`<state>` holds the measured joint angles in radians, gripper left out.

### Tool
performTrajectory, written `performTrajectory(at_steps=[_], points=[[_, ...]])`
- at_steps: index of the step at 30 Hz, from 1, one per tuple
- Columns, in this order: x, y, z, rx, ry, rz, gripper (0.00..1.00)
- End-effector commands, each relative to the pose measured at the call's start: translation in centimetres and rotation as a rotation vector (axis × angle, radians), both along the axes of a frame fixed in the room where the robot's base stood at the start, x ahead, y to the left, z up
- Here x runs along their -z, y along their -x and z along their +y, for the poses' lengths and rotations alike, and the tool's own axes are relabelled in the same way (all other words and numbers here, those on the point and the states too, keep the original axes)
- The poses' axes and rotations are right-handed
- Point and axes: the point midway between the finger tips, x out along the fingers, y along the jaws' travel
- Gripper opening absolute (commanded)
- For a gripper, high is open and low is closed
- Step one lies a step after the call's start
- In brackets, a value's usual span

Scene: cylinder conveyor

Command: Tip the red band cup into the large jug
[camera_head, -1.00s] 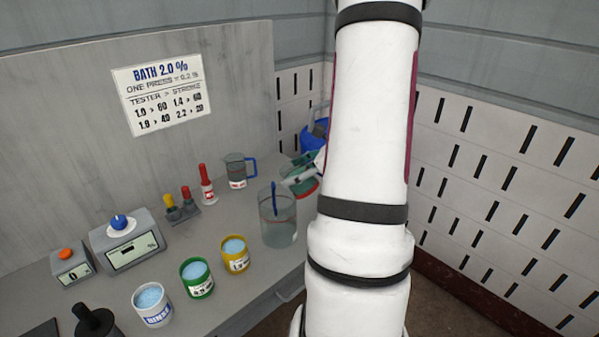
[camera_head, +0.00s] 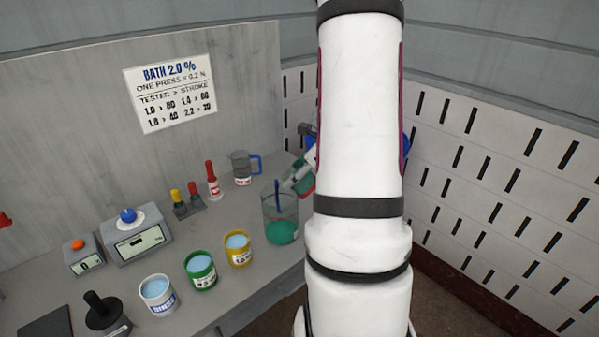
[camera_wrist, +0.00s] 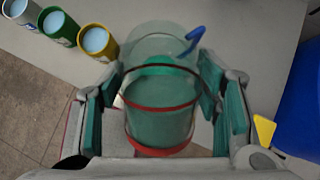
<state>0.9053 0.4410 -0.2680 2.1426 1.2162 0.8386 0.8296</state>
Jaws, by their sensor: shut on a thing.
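The red band cup (camera_wrist: 160,122) is clear with red rings and shows greenish in the wrist view. My gripper (camera_wrist: 160,95) is shut on it, with a green-padded finger on each side. The cup is tilted, its mouth toward the large jug (camera_wrist: 135,45). In the head view the large jug (camera_head: 267,209) stands upright on the counter with green liquid low inside it. In the head view my arm hides most of the cup.
Yellow (camera_head: 238,257), green (camera_head: 201,277) and white (camera_head: 158,302) cups stand left of the jug. A smaller blue-handled jug (camera_head: 241,170) and a red bottle (camera_head: 212,186) are behind. A blue container (camera_wrist: 302,120) is at the right.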

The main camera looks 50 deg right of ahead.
Motion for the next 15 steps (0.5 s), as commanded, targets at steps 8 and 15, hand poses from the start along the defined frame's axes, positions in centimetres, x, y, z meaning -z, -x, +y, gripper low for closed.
performTrajectory(at_steps=[8, 15], points=[[0.15, -0.10, 0.09, -0.002, 0.011, 0.055, 0.08], [0.44, -0.22, 0.11, -0.003, 0.020, 0.103, 0.08]])
